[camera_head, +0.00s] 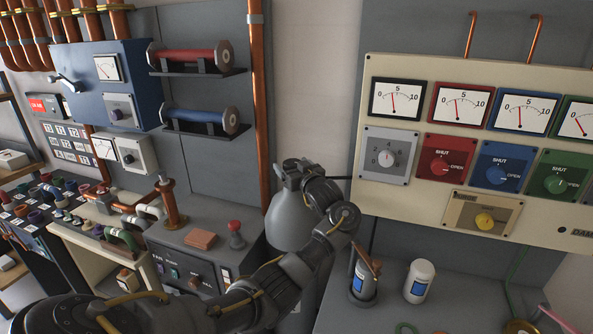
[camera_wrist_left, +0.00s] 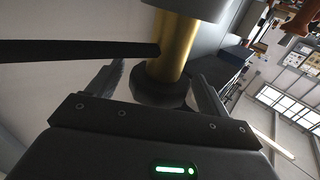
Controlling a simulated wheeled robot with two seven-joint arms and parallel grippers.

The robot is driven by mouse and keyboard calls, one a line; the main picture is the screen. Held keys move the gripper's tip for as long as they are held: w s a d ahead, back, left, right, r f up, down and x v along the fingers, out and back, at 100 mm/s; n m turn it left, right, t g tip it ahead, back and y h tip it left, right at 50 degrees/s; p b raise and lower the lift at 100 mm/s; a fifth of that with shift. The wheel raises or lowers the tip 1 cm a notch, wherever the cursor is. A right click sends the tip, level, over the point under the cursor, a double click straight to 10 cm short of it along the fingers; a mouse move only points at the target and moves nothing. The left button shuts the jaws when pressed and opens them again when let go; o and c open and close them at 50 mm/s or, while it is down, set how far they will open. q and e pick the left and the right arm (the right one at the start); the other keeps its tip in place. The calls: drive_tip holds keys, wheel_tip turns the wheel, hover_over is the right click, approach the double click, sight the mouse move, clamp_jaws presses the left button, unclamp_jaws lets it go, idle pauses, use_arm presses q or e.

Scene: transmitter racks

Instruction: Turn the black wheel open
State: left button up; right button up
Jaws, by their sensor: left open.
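A grey gas cylinder (camera_head: 289,223) stands upright behind the near bench, beside the copper pipe. My left gripper (camera_head: 295,170) is at the cylinder's top and hides its valve in the head view. In the left wrist view, a black wheel (camera_wrist_left: 160,93) sits at the end of a brass stem (camera_wrist_left: 178,50). My left gripper also shows there (camera_wrist_left: 160,84), open, with one finger on each side of the wheel. Small gaps seem to show between fingers and wheel, but I cannot tell about contact. My right gripper is not in view.
A dark bar (camera_wrist_left: 75,50) runs from the brass stem to the left. A cream panel (camera_head: 400,218) with gauges and knobs is on the right. A control desk (camera_head: 185,248) is at left.

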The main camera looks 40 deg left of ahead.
use_arm(q)
drive_tip(key=b+v, duration=0.3)
drive_tip(key=v, duration=0.7)
drive_tip(key=shift+d, duration=0.2)
drive_tip(key=shift+s, duration=0.1)
